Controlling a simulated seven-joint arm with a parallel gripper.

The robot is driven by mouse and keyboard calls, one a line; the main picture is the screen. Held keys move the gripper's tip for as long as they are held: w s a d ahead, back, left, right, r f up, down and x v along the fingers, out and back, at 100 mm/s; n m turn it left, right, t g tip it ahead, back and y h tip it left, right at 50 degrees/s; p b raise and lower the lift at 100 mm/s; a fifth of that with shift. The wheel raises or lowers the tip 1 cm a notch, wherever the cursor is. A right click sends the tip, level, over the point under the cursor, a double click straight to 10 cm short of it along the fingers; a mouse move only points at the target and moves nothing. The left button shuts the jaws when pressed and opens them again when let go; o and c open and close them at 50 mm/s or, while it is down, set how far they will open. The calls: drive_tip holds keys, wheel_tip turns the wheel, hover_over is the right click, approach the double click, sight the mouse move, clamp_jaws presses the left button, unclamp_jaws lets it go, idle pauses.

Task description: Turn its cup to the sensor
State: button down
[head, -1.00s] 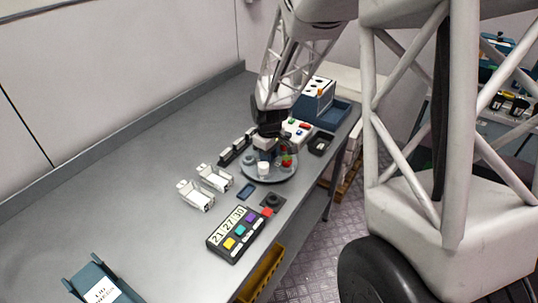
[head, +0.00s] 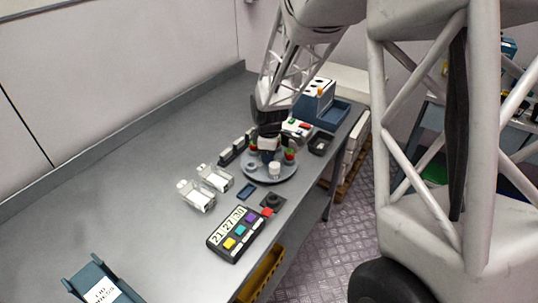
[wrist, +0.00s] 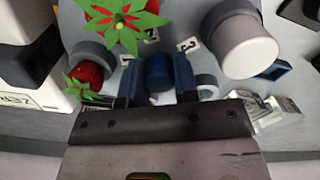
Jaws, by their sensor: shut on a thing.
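A round grey turntable (head: 284,177) sits on the bench and carries a white cup (head: 274,170) at its near side. The cup also shows at upper right in the wrist view (wrist: 248,50). Red berries with green leaves (wrist: 120,20) stand on other holders of the turntable; in the head view one berry (head: 290,153) is at its right. My gripper (wrist: 158,78) is shut on a short blue peg (wrist: 159,68) among the holders. Number labels, one reading 3 (wrist: 187,45), lie near the peg. I cannot tell for certain which item is the sensor.
A small black device with a round top (head: 272,201) and a blue pad (head: 246,191) lie before the turntable. Two white holders (head: 196,196) stand left. A blue box (head: 314,102) is behind. The bench's left is clear.

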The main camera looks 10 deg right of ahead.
drive_tip(key=shift+n, duration=10.2)
drive_tip(key=c, duration=0.9)
unclamp_jaws()
drive_tip(key=shift+o, duration=0.2)
drive_tip(key=shift+r, duration=0.1)
drive_tip(key=shift+r, duration=3.8)
